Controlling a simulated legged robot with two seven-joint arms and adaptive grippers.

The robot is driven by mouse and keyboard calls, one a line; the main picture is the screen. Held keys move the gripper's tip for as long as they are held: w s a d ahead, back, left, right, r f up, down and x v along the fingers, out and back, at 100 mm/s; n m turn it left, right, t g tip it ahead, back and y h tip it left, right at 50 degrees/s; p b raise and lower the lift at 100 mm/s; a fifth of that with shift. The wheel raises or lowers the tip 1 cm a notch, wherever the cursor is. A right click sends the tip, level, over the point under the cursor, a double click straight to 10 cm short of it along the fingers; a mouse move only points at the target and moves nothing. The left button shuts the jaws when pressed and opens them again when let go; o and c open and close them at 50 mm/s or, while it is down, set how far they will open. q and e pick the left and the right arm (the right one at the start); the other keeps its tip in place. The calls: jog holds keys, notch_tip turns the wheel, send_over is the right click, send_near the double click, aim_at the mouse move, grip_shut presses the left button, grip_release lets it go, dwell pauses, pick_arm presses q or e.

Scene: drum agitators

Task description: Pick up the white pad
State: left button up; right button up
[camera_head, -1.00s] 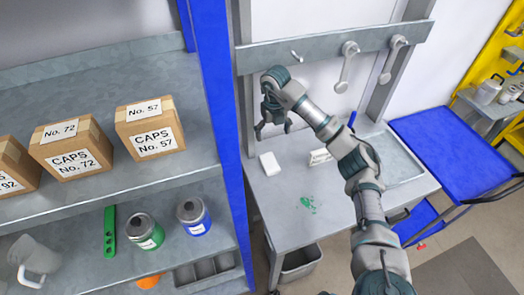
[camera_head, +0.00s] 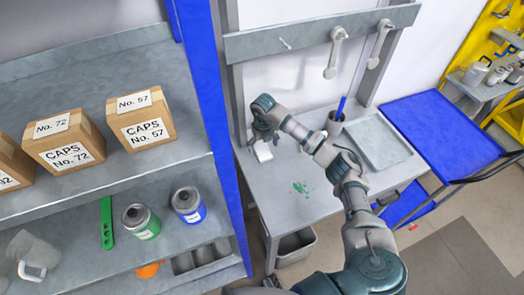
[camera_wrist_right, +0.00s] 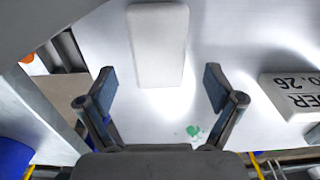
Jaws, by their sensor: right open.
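The white pad (camera_head: 263,151) lies on the grey metal table, partly hidden by my right gripper in the head view. In the right wrist view the white pad (camera_wrist_right: 158,45) is a rounded white block lying flat, ahead of the open fingers. My right gripper (camera_head: 262,134) is above the pad at the table's left side. In the right wrist view the right gripper (camera_wrist_right: 160,90) has its two fingers wide apart with nothing between the tips; the pad's near end reaches close to them. My left gripper is not in view.
A white lettered block (camera_wrist_right: 292,95) lies to the right of the pad. Green smears (camera_head: 301,188) mark the metal table (camera_head: 285,215). A grey tray (camera_head: 377,142) and a cup with a blue item (camera_head: 335,122) stand farther right. A blue shelf post (camera_head: 212,120) rises close on the left.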

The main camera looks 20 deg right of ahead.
notch_tip(320, 180, down, 3)
jog(key=shift+r, duration=0.1)
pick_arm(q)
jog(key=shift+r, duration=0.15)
pick_arm(e)
jog(key=c, duration=1)
jog(key=shift+r, duration=0.1)
jog(key=shift+r, duration=0.65)
jog(key=shift+s+r, duration=0.25)
jog(key=shift+r, duration=0.8)
jog(key=s+a, duration=0.1)
jog(key=s, duration=0.3)
jog(key=s+a+b, duration=0.1)
jog(key=s+a, duration=0.1)
jog(key=s, duration=0.3)
jog(key=s+a+r, duration=0.1)
jog(key=s, duration=0.3)
jog(key=shift+s+a+r, duration=0.1)
jog(key=shift+s+a, duration=0.05)
jog(key=shift+s, duration=0.05)
jog(key=shift+s+a+r, duration=0.1)
jog(key=shift+s+a, duration=0.1)
jog(key=shift+s, duration=0.45)
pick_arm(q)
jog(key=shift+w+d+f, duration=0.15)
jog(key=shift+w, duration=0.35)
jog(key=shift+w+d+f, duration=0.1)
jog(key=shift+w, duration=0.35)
